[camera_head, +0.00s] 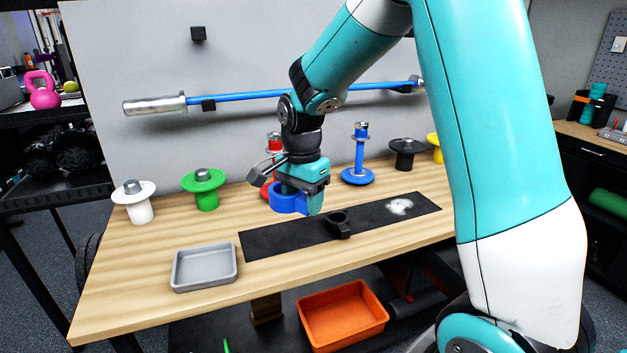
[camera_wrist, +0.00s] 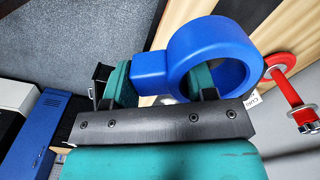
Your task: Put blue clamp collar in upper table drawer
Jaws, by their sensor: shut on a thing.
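The blue clamp collar (camera_head: 287,203), a ring with a block-like tab, is held in my gripper (camera_head: 305,190) above the wooden worktable (camera_head: 140,270). In the wrist view, the collar (camera_wrist: 225,35) shows its ring opening, and its tab (camera_wrist: 150,65) lies by the teal fingers. My gripper (camera_wrist: 162,82) is shut on the collar. A dark drawer front with a handle (camera_head: 592,152) shows under the bench at the far right. I cannot tell if it is the upper table drawer. It looks closed.
A black mat (camera_head: 285,238) with a black collar (camera_head: 338,226) and white powder lies below my gripper. A grey tray (camera_head: 205,268) is at front left. White (camera_head: 134,203), green (camera_head: 205,190), red, blue and black spools stand along the back. An orange bin (camera_head: 342,318) sits below the table.

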